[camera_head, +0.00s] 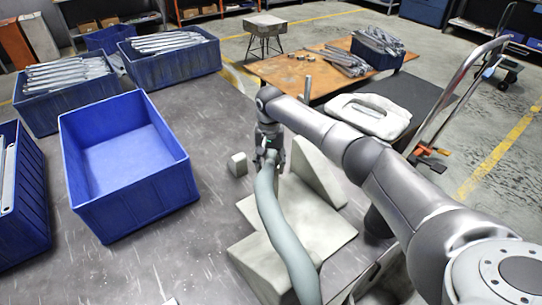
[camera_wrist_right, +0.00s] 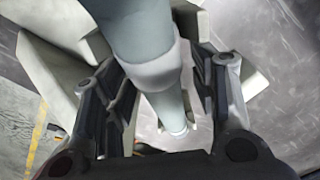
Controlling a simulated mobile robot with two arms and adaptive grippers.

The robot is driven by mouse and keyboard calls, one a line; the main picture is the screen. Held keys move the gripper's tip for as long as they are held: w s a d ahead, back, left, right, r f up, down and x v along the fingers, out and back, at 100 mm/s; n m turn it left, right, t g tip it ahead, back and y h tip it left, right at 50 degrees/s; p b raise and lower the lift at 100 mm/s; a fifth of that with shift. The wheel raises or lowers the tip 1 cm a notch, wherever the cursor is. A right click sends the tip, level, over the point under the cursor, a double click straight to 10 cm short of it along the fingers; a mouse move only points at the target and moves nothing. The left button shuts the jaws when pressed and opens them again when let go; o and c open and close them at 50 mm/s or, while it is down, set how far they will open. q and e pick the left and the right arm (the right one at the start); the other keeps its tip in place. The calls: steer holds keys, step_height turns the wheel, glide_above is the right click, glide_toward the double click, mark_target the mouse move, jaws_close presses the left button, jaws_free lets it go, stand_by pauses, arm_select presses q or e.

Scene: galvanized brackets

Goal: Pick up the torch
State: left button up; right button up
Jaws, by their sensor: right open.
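A long, pale grey-green curved tube (camera_head: 278,225), the only thing I see that could be the torch, runs from my right gripper (camera_head: 268,150) down to the bottom edge of the head view. In the right wrist view the tube (camera_wrist_right: 140,30) has a lighter collar and narrows toward a pale end. It passes between the two dark fingers of my right gripper (camera_wrist_right: 158,85). The fingers are open, with visible gaps on both sides of the tube. My left gripper is not in view.
Pale wedge-shaped blocks (camera_head: 318,220) lie beneath the tube. A small block (camera_head: 238,164) stands to their left. An empty blue crate (camera_head: 125,140) is farther left, with bracket-filled crates (camera_head: 175,65) behind. A wooden table (camera_head: 290,72) and a metal-handled cart (camera_head: 455,90) stand behind my arm.

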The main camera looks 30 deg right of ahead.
steer(key=c, duration=1.1)
